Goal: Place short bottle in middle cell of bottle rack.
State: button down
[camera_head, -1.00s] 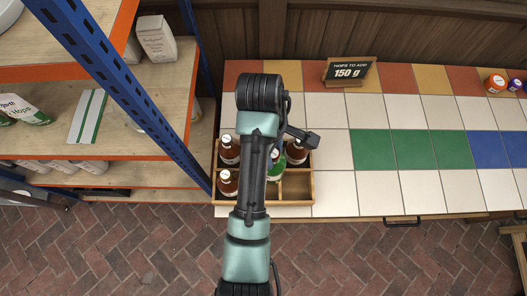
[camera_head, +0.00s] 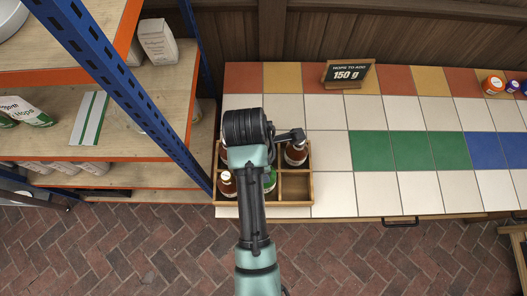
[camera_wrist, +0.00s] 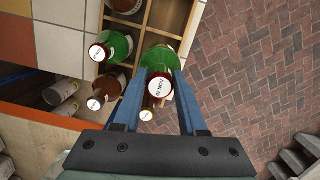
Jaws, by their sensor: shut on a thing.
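My gripper (camera_wrist: 158,76) has its two blue fingers on either side of a green bottle with a white printed cap (camera_wrist: 160,88) and is shut on it. This bottle is at the front middle cell of the wooden bottle rack (camera_wrist: 159,31), between the front left brown bottle (camera_wrist: 149,103) and the empty front right cell (camera_wrist: 167,14). I cannot tell whether its base rests on the rack floor. In the head view my wrist hides most of the held bottle; a bit of green (camera_head: 271,181) shows. The rack (camera_head: 311,178) stands at the counter's left end.
Another green bottle (camera_wrist: 118,44) is in the back middle cell. Brown bottles stand back left (camera_wrist: 108,78) and back right (camera_head: 296,153). A blue-framed shelf (camera_head: 128,99) stands close on the left.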

jog(key=shift+w+f, duration=0.1)
jog(key=shift+f, duration=3.4)
jog(key=shift+c, duration=2.3)
grip_release()
jog(key=shift+f, duration=0.1)
